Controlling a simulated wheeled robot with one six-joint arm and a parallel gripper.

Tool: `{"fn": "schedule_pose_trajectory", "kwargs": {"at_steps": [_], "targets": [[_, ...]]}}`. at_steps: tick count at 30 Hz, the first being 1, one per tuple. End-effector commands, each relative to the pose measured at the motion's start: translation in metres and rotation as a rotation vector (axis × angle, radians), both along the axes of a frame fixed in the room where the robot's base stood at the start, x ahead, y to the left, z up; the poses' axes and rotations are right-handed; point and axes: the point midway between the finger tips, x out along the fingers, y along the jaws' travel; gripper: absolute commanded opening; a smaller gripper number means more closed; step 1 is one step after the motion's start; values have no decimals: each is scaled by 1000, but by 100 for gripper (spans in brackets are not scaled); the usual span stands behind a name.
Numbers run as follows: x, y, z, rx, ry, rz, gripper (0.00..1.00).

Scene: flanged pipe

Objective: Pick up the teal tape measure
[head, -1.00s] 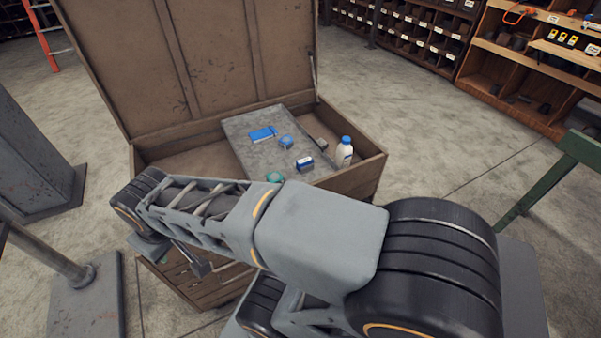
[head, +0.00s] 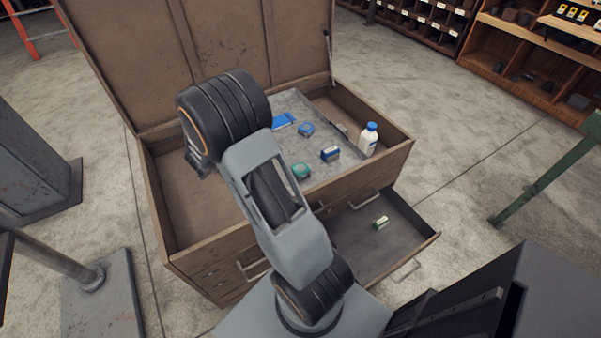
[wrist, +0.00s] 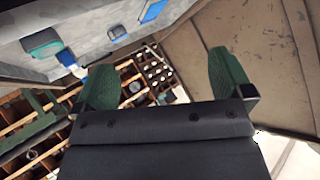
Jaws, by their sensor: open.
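The teal tape measure (head: 300,171) lies on the grey panel (head: 292,104) inside the open wooden chest, near the chest's front side, just right of my arm in the head view. In the wrist view my gripper (wrist: 165,78) shows two green fingers spread wide apart with nothing between them. Its fingers are hidden behind my arm in the head view. The wrist view is tilted, with the panel at upper left, so the gripper is apart from the tape measure.
On the panel are a blue tape measure (head: 305,130), a navy box (head: 330,154) and a flat blue item (head: 284,122). A white bottle (head: 369,140) stands at right. The raised lid (head: 130,50) rises behind.

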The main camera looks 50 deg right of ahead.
Motion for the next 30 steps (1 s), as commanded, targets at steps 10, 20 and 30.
{"fn": "schedule_pose_trajectory", "kwargs": {"at_steps": [10,20,30], "targets": [[-92,-45,-81,-218,305,-570,98],[-121,-84,-104,-252,363,-649,98],[-131,-118,-119,-251,360,-644,98]]}}
